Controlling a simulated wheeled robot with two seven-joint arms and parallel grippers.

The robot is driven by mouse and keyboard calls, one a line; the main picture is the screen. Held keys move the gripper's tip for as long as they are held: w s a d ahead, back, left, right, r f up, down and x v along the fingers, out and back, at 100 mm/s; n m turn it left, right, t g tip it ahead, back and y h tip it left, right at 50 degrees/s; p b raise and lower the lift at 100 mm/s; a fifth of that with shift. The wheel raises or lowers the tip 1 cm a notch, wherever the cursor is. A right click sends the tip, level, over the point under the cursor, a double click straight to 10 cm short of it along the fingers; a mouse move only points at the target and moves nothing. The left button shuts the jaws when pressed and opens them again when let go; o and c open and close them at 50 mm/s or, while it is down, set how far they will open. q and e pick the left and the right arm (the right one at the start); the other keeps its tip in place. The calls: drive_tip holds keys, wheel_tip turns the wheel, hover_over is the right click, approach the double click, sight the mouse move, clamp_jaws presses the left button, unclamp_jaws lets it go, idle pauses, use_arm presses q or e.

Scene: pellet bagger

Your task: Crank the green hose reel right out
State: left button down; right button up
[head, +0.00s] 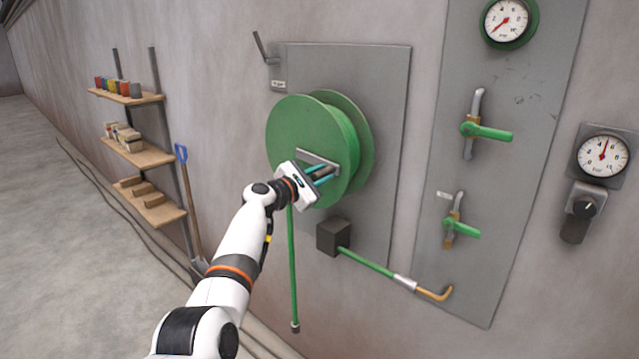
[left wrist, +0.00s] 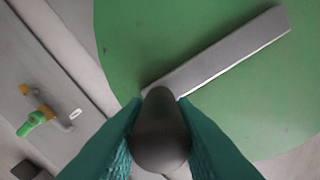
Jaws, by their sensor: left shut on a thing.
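The green hose reel (head: 300,125) is mounted on a grey wall panel. It also fills much of the left wrist view (left wrist: 130,45). A grey crank arm (head: 318,160) lies across its face, and shows as a straight bar in the left wrist view (left wrist: 225,48). My left gripper (head: 325,174) is at the lower right of the reel's face. In the left wrist view its teal fingers (left wrist: 160,140) are shut on the dark rounded crank knob (left wrist: 160,130). A green hose (head: 293,260) hangs down below the reel. My right gripper is not in view.
A dark box (head: 333,238) sits below the reel, with a green hose and nozzle (head: 405,283) reaching right. Green-handled valves (head: 487,131) and gauges (head: 603,156) are on the right. Shelves (head: 145,153) and a blue-handled shovel (head: 190,205) stand left. The floor at left is clear.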

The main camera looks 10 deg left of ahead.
use_arm(q)
drive_tip(key=shift+r+n+p, duration=0.3)
drive_tip(key=shift+r, duration=0.25)
drive_tip(key=c, duration=1.2)
unclamp_jaws()
drive_tip(key=shift+a, duration=0.15)
drive_tip(key=shift+s+a+f, duration=0.1)
drive_tip(key=shift+s+a, duration=0.2)
drive_tip(key=shift+s, duration=0.1)
drive_tip(key=v, duration=1)
drive_tip(key=shift+s+a+b, duration=0.15)
drive_tip(key=shift+s+b, duration=0.25)
